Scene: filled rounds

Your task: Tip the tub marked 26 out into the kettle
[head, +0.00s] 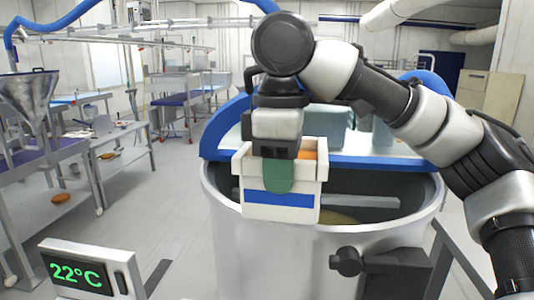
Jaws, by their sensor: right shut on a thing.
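My right gripper (280,165) comes down from above, shut on the wall of a cream tub (235,204) with a blue band across its front. A green finger pad lies on the outside of the tub's wall. Something orange (308,155) shows inside the tub. The tub hangs upright in front of the kettle's opening; no number can be read on it. The kettle (245,262) is a large round steel vessel, open at the near side, with a yellowish content (338,217) low inside and a bar across it. My left gripper is not in view.
A blue-edged cover (385,163) spans the kettle's back. A display reading 22°C (80,272) stands at the front left. A steel funnel (28,92) and work tables (125,130) stand at the left. Floor between them and the kettle is mostly clear.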

